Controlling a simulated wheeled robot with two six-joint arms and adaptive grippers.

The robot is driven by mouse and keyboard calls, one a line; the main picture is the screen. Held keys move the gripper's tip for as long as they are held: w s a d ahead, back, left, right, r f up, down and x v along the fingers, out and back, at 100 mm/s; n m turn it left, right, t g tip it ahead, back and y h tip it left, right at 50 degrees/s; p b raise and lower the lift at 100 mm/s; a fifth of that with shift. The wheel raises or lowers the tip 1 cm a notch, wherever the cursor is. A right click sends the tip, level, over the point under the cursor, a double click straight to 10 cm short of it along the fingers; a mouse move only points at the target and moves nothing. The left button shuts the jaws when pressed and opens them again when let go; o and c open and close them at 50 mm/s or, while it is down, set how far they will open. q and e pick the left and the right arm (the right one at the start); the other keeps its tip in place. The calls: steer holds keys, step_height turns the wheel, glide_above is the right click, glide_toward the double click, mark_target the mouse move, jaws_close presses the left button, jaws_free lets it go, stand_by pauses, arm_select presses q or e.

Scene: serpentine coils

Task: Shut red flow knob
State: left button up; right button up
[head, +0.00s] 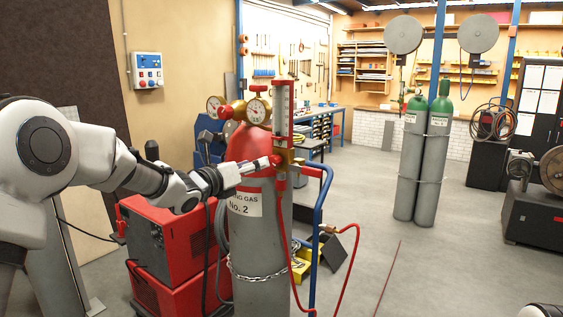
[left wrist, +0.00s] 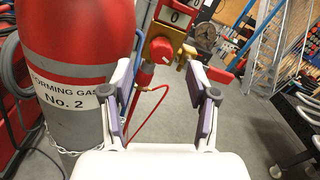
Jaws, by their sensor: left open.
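The red flow knob (left wrist: 162,50) sits on a brass fitting (left wrist: 187,50) below the flow meter in the left wrist view. In the head view the knob (head: 276,160) shows just beyond my left fingertips, partly covered. My left gripper (left wrist: 159,72) is open and empty, its two fingers apart to either side of the knob. It also shows in the head view (head: 262,165), reaching across the front of the red-topped gas cylinder (head: 256,230). Whether a finger touches the knob cannot be told. My right gripper is not in view.
Two gauges (head: 257,110) and the clear flow meter tube (head: 283,112) stand above the cylinder. A red hose (head: 350,262) hangs from the fitting. A blue cart handle (head: 319,205) is right of it. A red machine (head: 150,245) stands at left. Open floor lies to the right.

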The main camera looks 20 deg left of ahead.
mark_target(271, 161)
arm_select(q)
steer(key=p+x, duration=0.1)
steer(key=x, duration=0.3)
steer(key=p+x, duration=0.2)
steer(key=x, duration=0.2)
steer(key=shift+s+d+f, duration=0.1)
steer(key=shift+d+f, duration=0.15)
steer(key=shift+d, duration=0.2)
steer(key=shift+s+a, duration=0.3)
steer(key=shift+a, duration=0.3)
steer(key=shift+c, duration=1.4)
jaws_close()
